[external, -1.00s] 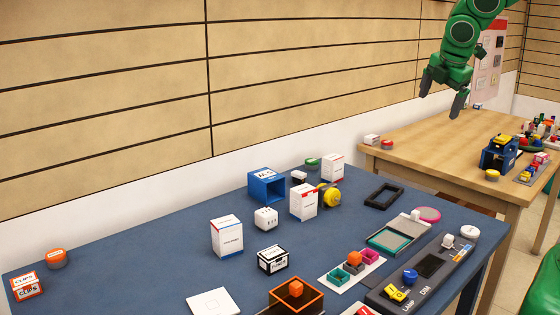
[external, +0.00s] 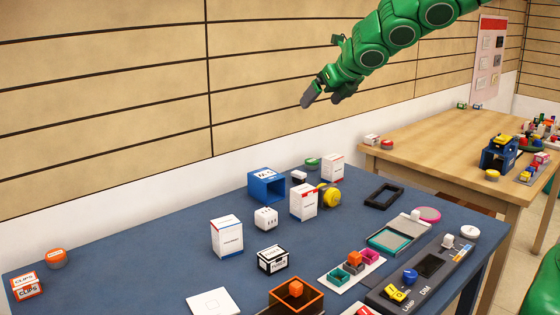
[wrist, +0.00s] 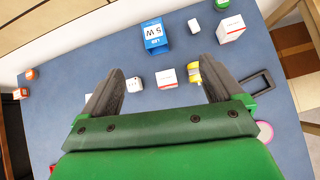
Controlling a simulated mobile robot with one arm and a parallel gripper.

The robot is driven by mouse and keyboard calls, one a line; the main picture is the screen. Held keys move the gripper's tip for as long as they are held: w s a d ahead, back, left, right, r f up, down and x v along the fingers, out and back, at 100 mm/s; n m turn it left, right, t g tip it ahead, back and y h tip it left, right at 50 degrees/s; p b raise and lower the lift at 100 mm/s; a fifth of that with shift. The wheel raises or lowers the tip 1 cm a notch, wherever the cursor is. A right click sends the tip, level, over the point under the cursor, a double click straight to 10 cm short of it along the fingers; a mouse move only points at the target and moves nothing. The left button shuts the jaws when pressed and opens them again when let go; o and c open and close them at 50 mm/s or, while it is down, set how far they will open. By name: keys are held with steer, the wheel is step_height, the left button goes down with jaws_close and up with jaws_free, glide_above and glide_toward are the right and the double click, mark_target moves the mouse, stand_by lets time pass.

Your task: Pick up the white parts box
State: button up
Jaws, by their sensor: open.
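Several white boxes stand on the blue table; their print is too small to tell which is the parts box. A white box with a blue base stripe (external: 227,237) stands front left. A white box with red print (external: 303,203) stands in the middle, also in the wrist view (wrist: 166,78).
A blue bin (external: 266,186), a small white cube (external: 265,218) and a yellow roll (external: 329,195) crowd the middle boxes. An orange tray (external: 296,297) and a grey control panel (external: 425,272) are at front right. The table's left part is mostly clear.

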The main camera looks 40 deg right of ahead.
mark_target(309, 191)
steer(key=shift+n, duration=0.5)
steer(key=f, duration=0.8)
steer(key=a+f, duration=0.1)
steer(key=f, duration=1.5)
steer(key=shift+w+a, duration=0.2)
steer(key=shift+w, duration=0.2)
steer(key=shift+x, duration=3.85)
steer(key=shift+a, duration=0.1)
steer(key=c, duration=1.1)
